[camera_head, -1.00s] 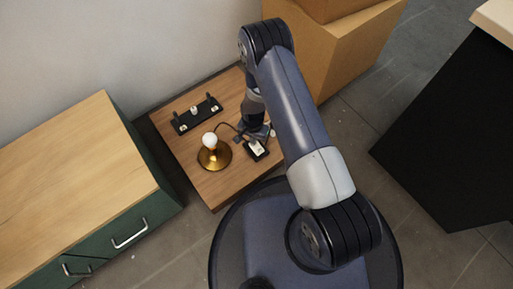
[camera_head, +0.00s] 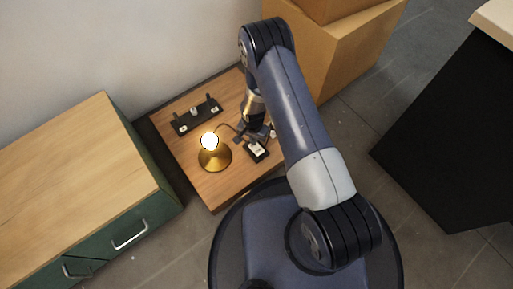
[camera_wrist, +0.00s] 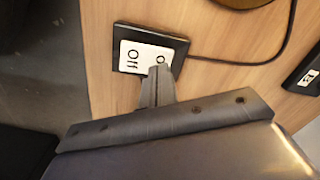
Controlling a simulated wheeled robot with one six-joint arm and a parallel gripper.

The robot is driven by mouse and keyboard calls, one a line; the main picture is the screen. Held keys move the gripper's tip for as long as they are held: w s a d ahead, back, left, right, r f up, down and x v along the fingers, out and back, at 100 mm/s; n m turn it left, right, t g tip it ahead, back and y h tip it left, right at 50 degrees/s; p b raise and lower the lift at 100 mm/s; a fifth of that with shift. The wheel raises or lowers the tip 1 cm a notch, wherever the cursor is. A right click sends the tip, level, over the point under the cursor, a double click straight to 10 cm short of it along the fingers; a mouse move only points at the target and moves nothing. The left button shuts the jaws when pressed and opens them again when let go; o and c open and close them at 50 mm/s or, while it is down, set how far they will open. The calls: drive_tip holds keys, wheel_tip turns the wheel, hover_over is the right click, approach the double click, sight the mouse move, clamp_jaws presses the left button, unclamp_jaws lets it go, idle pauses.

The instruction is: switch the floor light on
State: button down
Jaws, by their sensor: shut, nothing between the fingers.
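The floor light is a small lamp with a round brass base (camera_head: 215,160) and a bulb (camera_head: 209,141) that glows bright. It stands on the low wooden table. Its switch is a black box with a white face (camera_head: 257,151), joined to the lamp by a dark cable.
A black holder (camera_head: 196,117) with small pale parts lies at the table's back. The wooden table (camera_head: 215,190) has bare room at its front. A green cabinet (camera_head: 130,225) stands left, cardboard boxes (camera_head: 335,60) behind right, and a black unit (camera_head: 450,150) right.

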wheel_tip(320, 180, up, 6)
drive_tip(key=p, duration=0.2)
drive_tip(key=shift+f+p, duration=0.2)
drive_tip(key=shift+p, duration=0.15)
drive_tip(key=shift+f, duration=0.15)
wheel_tip(320, 180, down, 7)
drive_tip(key=b, duration=0.4)
drive_tip(key=shift+r, duration=0.2)
